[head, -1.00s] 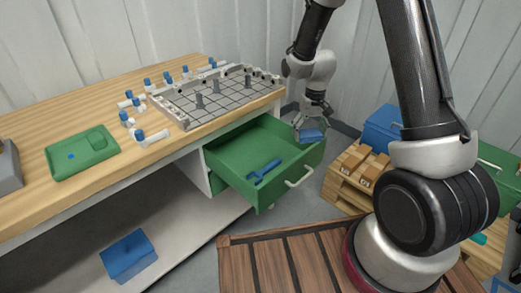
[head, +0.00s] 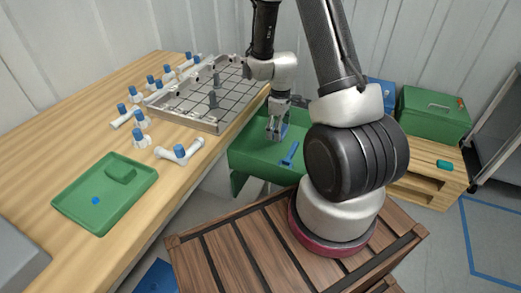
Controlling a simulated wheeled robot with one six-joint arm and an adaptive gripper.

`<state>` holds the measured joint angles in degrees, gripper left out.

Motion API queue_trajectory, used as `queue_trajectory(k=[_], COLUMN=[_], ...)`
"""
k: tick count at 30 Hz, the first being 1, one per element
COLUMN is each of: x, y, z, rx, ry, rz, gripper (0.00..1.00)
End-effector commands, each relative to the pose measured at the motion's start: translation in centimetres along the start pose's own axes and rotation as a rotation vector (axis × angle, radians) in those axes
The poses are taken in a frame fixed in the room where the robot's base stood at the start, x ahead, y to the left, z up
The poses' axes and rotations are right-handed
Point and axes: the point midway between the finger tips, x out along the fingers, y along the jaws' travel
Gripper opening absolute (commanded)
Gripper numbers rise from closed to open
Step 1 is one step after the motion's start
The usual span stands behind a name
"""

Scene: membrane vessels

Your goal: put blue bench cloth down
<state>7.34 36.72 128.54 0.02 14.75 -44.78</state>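My gripper (head: 277,131) points down over the open green drawer (head: 246,150) below the bench's edge. A small blue patch, the blue bench cloth (head: 284,131), shows between and beside its fingers. The fingers hide much of the cloth, and its lower edge is too small to make out. The cloth appears held above the drawer floor; I cannot tell the exact gap. A blue wrench-like tool (head: 290,153) lies in the drawer just right of and below the gripper.
The wooden bench (head: 60,150) carries a gridded tray (head: 205,100), several white fittings with blue caps and a green tray (head: 105,192). My arm hides the drawer's right part.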

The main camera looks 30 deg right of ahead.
Motion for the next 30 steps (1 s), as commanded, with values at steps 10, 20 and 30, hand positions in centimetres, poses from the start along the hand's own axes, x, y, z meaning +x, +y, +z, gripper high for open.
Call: queue_trajectory(k=[10,20,30], x=[5.4,9.4,9.7], y=[0.0,0.0,0.0], z=[0.2,0.1,0.1], rx=[-0.011,-0.01,-0.01], ry=[-0.001,-0.001,-0.001], rz=[-0.001,-0.001,-0.001], gripper=[0.53,0.53,0.53])
